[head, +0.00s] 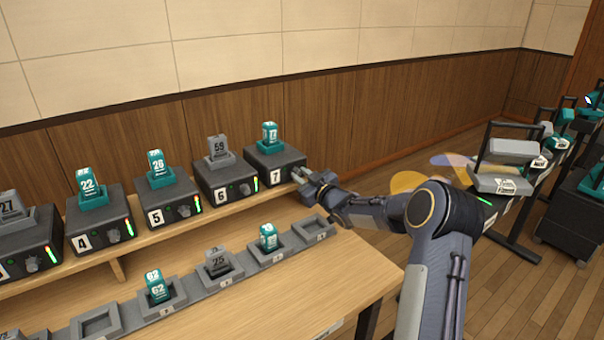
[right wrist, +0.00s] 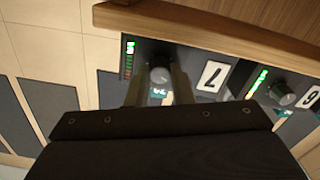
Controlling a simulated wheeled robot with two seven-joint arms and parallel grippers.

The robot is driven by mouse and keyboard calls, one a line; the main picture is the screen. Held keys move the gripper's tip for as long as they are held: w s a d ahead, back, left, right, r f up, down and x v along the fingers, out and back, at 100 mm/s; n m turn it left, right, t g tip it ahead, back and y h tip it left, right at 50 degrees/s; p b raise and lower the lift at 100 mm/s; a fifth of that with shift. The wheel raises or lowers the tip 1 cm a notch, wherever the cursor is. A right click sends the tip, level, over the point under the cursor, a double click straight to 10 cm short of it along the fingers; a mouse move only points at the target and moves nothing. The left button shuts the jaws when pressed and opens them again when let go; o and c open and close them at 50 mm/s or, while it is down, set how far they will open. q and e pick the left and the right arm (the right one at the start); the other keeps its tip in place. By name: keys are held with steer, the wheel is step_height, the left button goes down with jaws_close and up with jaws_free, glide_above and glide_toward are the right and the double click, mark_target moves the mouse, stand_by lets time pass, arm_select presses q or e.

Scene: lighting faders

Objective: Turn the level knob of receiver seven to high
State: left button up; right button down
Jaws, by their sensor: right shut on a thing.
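Receiver seven (head: 274,164) is a dark box with a white "7" label at the right end of the shelf row. A teal pack marked 13 or similar stands in its top. My right gripper (head: 302,175) is at its front face, right of the label. In the right wrist view the fingers of my right gripper (right wrist: 158,88) stand on both sides of the grey level knob (right wrist: 160,76) and are shut on it. A lit green level bar (right wrist: 128,60) is beside the knob. The knob's pointer is too small to read. My left gripper is not in view.
Receiver six (head: 226,182) stands just left of seven, its knob (right wrist: 283,93) close by. A charging strip (head: 215,283) with several packs and empty slots lies on the wooden desk (head: 320,275) below.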

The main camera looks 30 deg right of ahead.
steer(key=m+p, duration=0.2)
steer(key=m, duration=0.3)
steer(key=shift+m, duration=0.3)
steer(key=m+p, duration=0.2)
steer(key=m, duration=0.3)
steer(key=m+p, duration=0.1)
steer(key=m, duration=0.5)
steer(key=shift+f, duration=0.1)
steer(key=shift+m+b, duration=3)
steer(key=shift+m, duration=8.3)
